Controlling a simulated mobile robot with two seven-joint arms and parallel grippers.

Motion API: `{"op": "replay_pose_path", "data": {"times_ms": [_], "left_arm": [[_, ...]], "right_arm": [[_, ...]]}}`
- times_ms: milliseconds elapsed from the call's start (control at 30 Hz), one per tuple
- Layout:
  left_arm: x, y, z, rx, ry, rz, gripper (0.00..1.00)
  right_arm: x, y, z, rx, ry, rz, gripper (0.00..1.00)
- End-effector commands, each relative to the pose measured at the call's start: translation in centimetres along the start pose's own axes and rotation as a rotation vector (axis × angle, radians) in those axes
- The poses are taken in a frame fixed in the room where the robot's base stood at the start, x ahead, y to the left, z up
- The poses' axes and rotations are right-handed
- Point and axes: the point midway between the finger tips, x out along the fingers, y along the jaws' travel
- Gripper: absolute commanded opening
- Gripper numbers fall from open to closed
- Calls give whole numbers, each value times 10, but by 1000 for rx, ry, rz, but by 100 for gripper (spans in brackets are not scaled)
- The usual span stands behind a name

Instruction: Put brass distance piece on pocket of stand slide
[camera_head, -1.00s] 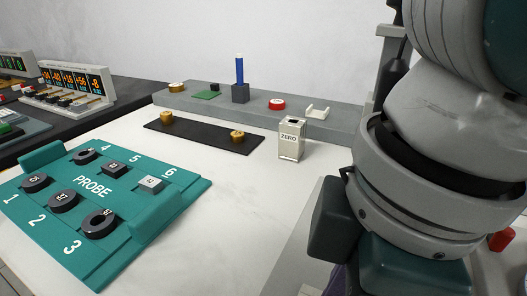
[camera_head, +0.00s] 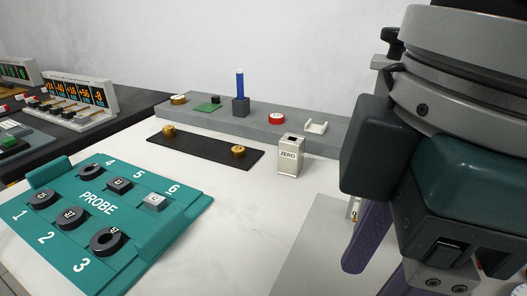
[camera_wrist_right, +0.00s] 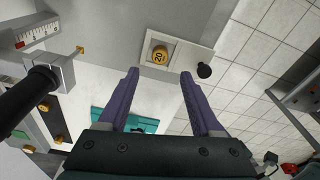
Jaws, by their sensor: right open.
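In the right wrist view a brass piece marked 20 (camera_wrist_right: 160,54) sits in a square recess of a pale plate (camera_wrist_right: 188,52), which looks like the stand slide. A black knob (camera_wrist_right: 204,70) is at the plate's right end. My right gripper (camera_wrist_right: 159,76) is open, its two purple fingers apart with nothing between them; the brass piece shows just beyond the fingertips. In the head view my right gripper's purple finger (camera_head: 368,238) points down at the right, and the slide is hidden or out of frame. My left gripper is not in view.
Two brass pieces (camera_head: 168,131) (camera_head: 238,152) stand on a black strip (camera_head: 204,150). A teal PROBE tray (camera_head: 130,225) holds dark rings. A ZERO box (camera_head: 290,154) and a grey shelf (camera_head: 255,127) stand behind. White table around the box is clear.

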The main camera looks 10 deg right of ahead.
Motion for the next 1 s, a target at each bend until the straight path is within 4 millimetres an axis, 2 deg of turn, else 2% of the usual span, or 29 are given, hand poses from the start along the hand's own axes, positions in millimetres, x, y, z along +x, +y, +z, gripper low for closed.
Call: {"op": "replay_pose_path", "data": {"times_ms": [33,100,267,1000], "left_arm": [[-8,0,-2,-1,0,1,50],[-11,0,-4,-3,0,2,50],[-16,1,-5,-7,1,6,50],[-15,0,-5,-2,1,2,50]], "right_arm": [[-15,1,-1,1,3,3,66],[-26,0,0,0,1,2,66],[-41,0,0,2,0,1,66],[-43,0,0,1,0,-1,66]]}}
